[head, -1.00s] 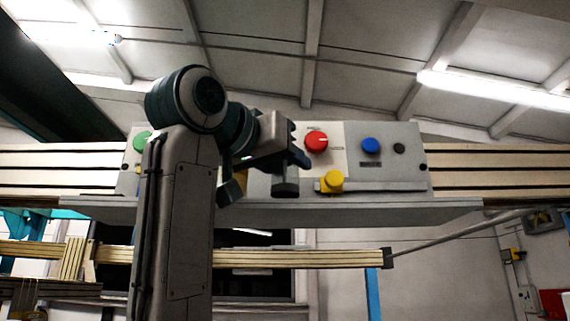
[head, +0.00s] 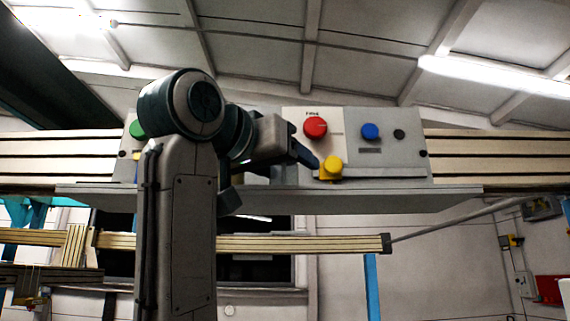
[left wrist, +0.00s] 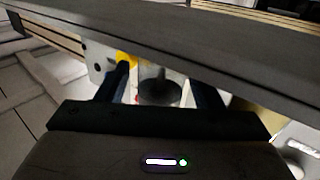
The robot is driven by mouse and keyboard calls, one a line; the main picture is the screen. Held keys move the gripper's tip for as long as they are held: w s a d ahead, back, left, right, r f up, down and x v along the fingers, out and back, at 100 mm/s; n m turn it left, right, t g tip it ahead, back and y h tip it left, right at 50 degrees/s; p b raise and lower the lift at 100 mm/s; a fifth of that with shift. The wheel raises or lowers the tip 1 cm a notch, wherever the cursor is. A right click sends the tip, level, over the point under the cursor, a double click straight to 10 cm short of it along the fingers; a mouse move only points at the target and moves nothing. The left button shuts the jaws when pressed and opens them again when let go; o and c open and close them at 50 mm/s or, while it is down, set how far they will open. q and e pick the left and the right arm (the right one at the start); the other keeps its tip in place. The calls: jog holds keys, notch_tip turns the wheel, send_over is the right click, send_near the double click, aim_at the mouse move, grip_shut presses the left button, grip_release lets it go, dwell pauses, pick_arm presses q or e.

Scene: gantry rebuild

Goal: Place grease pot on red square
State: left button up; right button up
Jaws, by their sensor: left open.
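My left gripper (head: 303,154) is in front of the control panel, its dark finger close to the yellow knob in the picture. The left wrist view shows its two dark fingers (left wrist: 160,92) apart. Between them in that view is a dark, round, pot-like thing with a grey pointed top (left wrist: 158,90), likely the grease pot. I cannot tell whether it touches a finger or what it rests on. I cannot make out the pot in the head view. Small red patches show near the fingers, but I cannot make out a red square. My right gripper is not in view.
The panel (head: 400,155) carries a red knob (head: 315,128), a blue button (head: 370,131), a green button (head: 137,129) and a yellow knob (head: 331,168). A grey ledge (head: 400,195) runs below it. A rail (head: 300,244) crosses lower down.

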pick_arm(q)
jog(key=shift+s+a+r+p, duration=0.1)
jog(key=shift+r+p, duration=0.2)
jog(key=shift+r, duration=0.05)
jog(key=b+v, duration=0.2)
jog(key=v, duration=0.1)
jog(key=b+v, duration=0.1)
jog(key=v, duration=0.1)
jog(key=shift+f, duration=0.4)
jog(key=b+v, duration=0.2)
jog(key=v, duration=0.5)
jog(key=shift+r+b, duration=0.25)
jog(key=shift+b, duration=0.15)
